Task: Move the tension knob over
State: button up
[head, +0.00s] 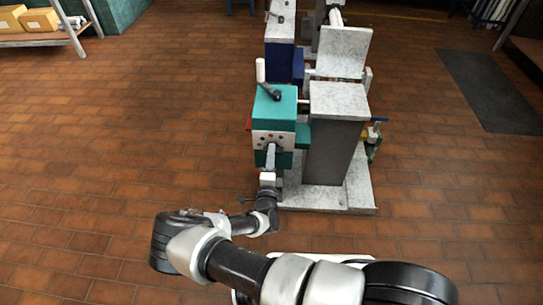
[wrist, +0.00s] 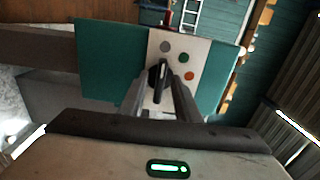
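The tension knob (wrist: 158,73) is a black lever-shaped knob on a pale panel (wrist: 172,43) in the wrist view. The panel also carries several round buttons in grey, green and orange-red. It is fixed to a teal machine housing (head: 273,108). My gripper (wrist: 163,80) points at the panel, with one finger on each side of the knob. I cannot tell whether the fingers press on it. In the head view my gripper (head: 270,152) reaches the lower part of the panel and hides the knob.
A lever with a white handle (head: 261,72) stands on top of the housing. A grey metal pedestal (head: 335,135) stands close on the right, with more machinery behind. The tiled floor to the left is clear. A shelf with boxes (head: 40,20) is at the far left.

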jog(key=s+p, duration=0.3)
jog(key=s, duration=1.4)
jog(key=shift+s+a, duration=0.2)
jog(key=shift+a, duration=0.1)
